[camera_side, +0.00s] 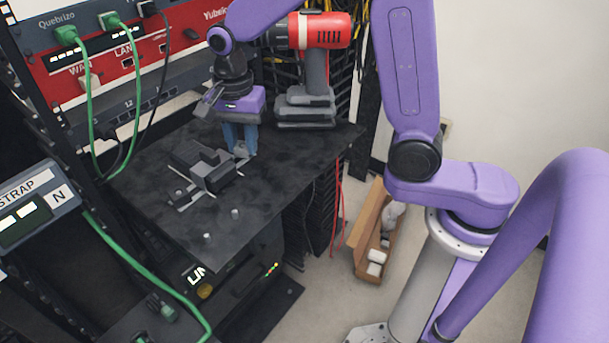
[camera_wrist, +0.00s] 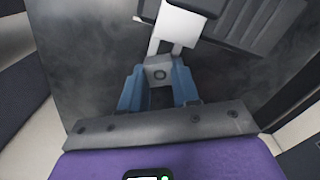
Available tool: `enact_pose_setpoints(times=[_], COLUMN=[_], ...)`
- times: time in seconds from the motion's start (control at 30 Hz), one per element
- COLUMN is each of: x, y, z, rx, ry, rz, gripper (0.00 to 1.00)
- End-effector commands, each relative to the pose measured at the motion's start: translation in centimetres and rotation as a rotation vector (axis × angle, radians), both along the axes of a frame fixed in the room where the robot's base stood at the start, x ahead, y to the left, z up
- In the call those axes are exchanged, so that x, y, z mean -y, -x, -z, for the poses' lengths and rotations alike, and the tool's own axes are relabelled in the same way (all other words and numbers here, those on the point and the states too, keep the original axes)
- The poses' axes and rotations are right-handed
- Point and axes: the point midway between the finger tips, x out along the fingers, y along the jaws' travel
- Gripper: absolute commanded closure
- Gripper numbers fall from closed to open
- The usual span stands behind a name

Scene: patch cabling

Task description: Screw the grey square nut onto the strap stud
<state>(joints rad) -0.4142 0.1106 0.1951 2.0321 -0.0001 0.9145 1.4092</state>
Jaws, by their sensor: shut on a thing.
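My gripper (camera_wrist: 160,92) has blue fingers and is shut on the grey square nut (camera_wrist: 159,74), which shows a round dark hole in the wrist view. In the side view my gripper (camera_side: 240,150) points down over the far right part of the black table, at the end of the strap. The light metal strap (camera_wrist: 180,27) runs from the nut toward a dark ribbed block (camera_wrist: 258,20). In the side view the block (camera_side: 205,168) sits on the table left of my fingers. I cannot make out the strap stud. Whether the nut touches it is hidden.
The black table (camera_side: 290,175) has two small pegs (camera_side: 235,213) near its front edge. A red drill (camera_side: 318,32) stands at the back. A rack with green cables (camera_side: 88,110) is at the left. A cardboard box (camera_side: 368,235) is on the floor. The table's right part is clear.

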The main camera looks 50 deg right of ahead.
Motion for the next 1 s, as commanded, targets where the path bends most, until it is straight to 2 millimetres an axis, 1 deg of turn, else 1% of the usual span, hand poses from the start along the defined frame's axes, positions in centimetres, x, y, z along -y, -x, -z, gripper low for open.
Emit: enact_pose_setpoints(times=[0.27,0.37,1.0], x=[-0.01,-0.01,-0.01], y=[-0.05,-0.05,-0.07], z=[-0.05,-0.04,0.00], rx=[0.002,0.002,0.002], ry=[-0.001,-0.001,-0.001], rz=[0.006,0.057,0.809], gripper=[0.99,0.99,0.99])
